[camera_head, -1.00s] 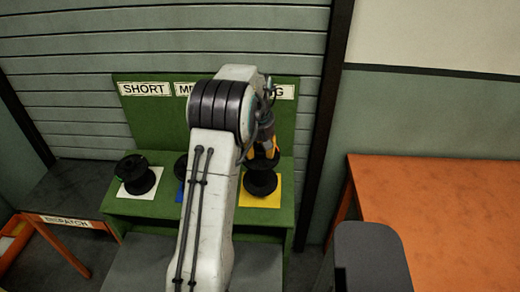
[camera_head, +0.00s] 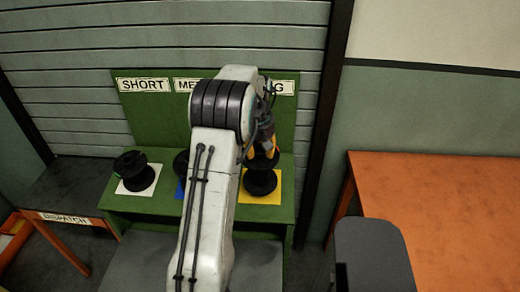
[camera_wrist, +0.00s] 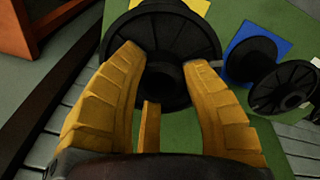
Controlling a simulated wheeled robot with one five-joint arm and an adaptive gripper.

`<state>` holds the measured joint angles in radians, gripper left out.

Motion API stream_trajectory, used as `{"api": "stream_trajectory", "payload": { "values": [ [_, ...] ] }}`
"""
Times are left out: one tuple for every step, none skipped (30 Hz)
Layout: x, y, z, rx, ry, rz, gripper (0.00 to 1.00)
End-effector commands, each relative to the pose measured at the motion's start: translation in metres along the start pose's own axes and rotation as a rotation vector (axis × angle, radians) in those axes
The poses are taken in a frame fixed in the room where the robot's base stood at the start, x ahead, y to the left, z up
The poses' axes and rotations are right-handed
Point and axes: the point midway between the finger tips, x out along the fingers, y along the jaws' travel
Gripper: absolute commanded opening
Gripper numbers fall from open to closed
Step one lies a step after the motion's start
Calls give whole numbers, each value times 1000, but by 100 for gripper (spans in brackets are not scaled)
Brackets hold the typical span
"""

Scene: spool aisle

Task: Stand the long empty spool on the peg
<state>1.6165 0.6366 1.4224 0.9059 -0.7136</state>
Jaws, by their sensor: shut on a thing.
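A black spool (camera_head: 260,184) is upright over the yellow square (camera_head: 262,201) at the right of the green rack. My gripper (camera_head: 264,146) is above it, pointing down, with orange fingers shut on its upper part. In the wrist view the two fingers (camera_wrist: 163,58) close around the black spool (camera_wrist: 178,32), whose round flange lies beyond the tips. I cannot tell whether the spool rests on the square or hangs just above it. No peg shows clearly; my arm covers part of the rack.
A third (camera_wrist: 286,88), by a blue square (camera_wrist: 244,38), is mostly behind my arm in the head view. An orange table (camera_head: 440,200) is at right, a dark DISPATCH table (camera_head: 70,192) at left.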

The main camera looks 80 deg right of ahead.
Motion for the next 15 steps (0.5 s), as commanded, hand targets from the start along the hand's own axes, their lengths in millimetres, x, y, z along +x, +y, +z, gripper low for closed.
{"api": "stream_trajectory", "payload": {
  "values": [
    [1,0,0,0,2,1,5],
    [2,0,0,0,2,1,5],
    [3,0,0,0,2,1,5],
    [4,0,0,0,1,1,5],
    [4,0,0,0,1,1,5],
    [5,0,0,0,1,1,5],
    [6,0,0,0,1,1,5],
    [6,0,0,0,1,1,5],
    [7,0,0,0,1,1,5],
    [8,0,0,0,1,1,5],
    [9,0,0,0,1,1,5],
    [10,0,0,0,1,1,5],
    [10,0,0,0,1,1,5],
    [11,0,0,0,1,1,5],
    [12,0,0,0,1,1,5]
  ]
}}
